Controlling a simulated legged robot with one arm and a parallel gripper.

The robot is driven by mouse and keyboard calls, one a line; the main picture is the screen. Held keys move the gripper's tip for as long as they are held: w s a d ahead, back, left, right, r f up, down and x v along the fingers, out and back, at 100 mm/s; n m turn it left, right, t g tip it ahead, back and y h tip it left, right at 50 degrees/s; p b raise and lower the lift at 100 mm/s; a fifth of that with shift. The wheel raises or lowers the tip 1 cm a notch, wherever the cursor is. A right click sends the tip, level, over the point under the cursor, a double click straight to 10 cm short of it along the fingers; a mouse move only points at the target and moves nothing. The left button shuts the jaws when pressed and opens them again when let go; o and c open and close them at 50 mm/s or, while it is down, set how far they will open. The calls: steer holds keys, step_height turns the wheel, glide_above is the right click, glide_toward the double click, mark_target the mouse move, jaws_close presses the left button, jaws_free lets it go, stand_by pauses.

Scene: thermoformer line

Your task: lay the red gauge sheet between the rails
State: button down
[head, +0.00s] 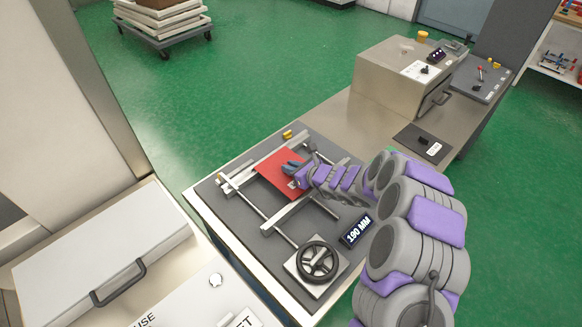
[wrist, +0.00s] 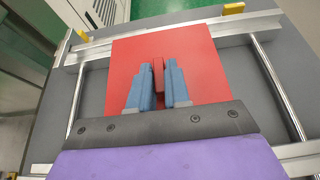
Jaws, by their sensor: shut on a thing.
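The red gauge sheet (head: 275,171) is a flat square with a small upright red tab (wrist: 158,75) at its middle. My gripper (head: 292,172) is shut on this tab; its blue fingers stand on either side of it in the wrist view. The sheet appears over the gap between the far rail (head: 238,175) and the near rail (head: 288,217). In the wrist view the far edge of the sheet (wrist: 125,55) overlaps the far rail (wrist: 245,28). I cannot tell whether the sheet touches the rails or hangs just above them. My gripper hides part of its near side.
A handwheel (head: 318,262) and a display reading 190 MM (head: 356,230) stand near the rails. Yellow blocks (head: 287,134) sit beyond the far rail. A steel box (head: 403,77) stands farther along the bench. A white lid with a handle (head: 105,255) is at lower left.

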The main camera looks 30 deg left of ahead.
steer(key=shift+f+b, duration=0.5)
steer(key=shift+f, duration=0.3)
steer(key=c, duration=1)
jaws_free()
steer(key=shift+d+r, duration=0.3)
steer(key=shift+d, duration=0.2)
steer(key=p+v, duration=0.3)
steer(key=v, duration=1.3)
steer(key=shift+p, duration=0.4)
steer(key=shift+s+f, duration=0.1)
steer(key=shift+s, duration=0.05)
